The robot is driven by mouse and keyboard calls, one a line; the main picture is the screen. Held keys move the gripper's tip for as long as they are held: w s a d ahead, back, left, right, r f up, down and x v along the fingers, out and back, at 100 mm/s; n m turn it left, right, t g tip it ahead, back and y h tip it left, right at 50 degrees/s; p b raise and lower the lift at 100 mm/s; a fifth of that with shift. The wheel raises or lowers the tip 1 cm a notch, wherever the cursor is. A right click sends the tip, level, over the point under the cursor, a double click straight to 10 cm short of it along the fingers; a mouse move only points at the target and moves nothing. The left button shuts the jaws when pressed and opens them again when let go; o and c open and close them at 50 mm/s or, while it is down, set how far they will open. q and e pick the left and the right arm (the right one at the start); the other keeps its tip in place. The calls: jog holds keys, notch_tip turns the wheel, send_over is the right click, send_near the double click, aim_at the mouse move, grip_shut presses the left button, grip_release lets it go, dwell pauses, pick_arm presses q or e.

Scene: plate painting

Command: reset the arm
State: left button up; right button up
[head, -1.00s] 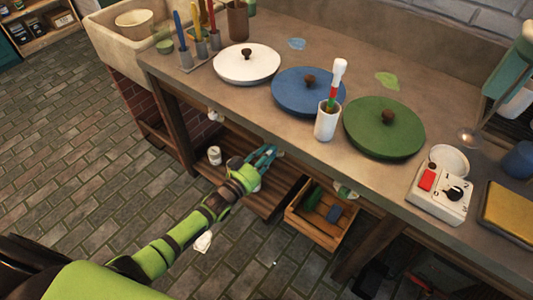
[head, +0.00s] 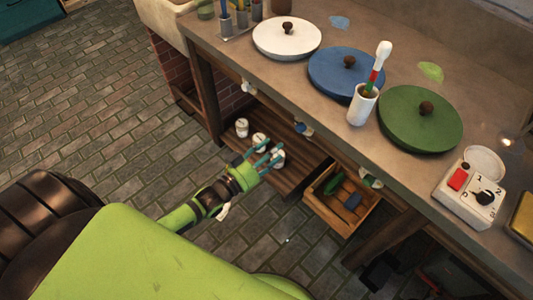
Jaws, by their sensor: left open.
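My left gripper (head: 262,158) is open, with its teal fingers spread, in front of the low wooden shelf under the counter. Small white jars (head: 260,141) stand on that shelf close to the fingers, and one shows just behind the fingertips. I cannot tell whether the fingers touch it. My right gripper is not in view.
The counter (head: 235,48) carries white (head: 290,45), blue (head: 325,65) and green (head: 410,130) lidded discs, a white cup with a brush (head: 361,108) and a control box (head: 462,205). A wooden crate (head: 330,222) stands below. The brick floor (head: 80,130) at left is clear.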

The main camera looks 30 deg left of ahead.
pick_arm(q)
jog(key=shift+v, duration=0.9)
jog(key=s+a+f+n+g+y, duration=0.1)
jog(key=s+f+g+y, duration=0.2)
jog(key=f, duration=0.5)
jog(key=s+a+f+g+p, duration=0.1)
jog(key=s+a+f+g, duration=0.1)
jog(key=s+f, duration=0.45)
jog(key=s+a+f+n+g+y, duration=0.1)
jog(key=s+f+g+y, duration=0.15)
jog(key=f, duration=0.65)
jog(key=s+d+f+g, duration=0.1)
jog(key=s+f+g, duration=0.3)
jog(key=s, duration=0.8)
jog(key=s+f+g+p, duration=0.1)
jog(key=s+f+g, duration=0.3)
jog(key=s+f, duration=0.4)
jog(key=s, duration=0.4)
jog(key=shift+s+d+y, duration=0.35)
jog(key=shift+s+d, duration=0.05)
jog(key=shift+g, duration=0.25)
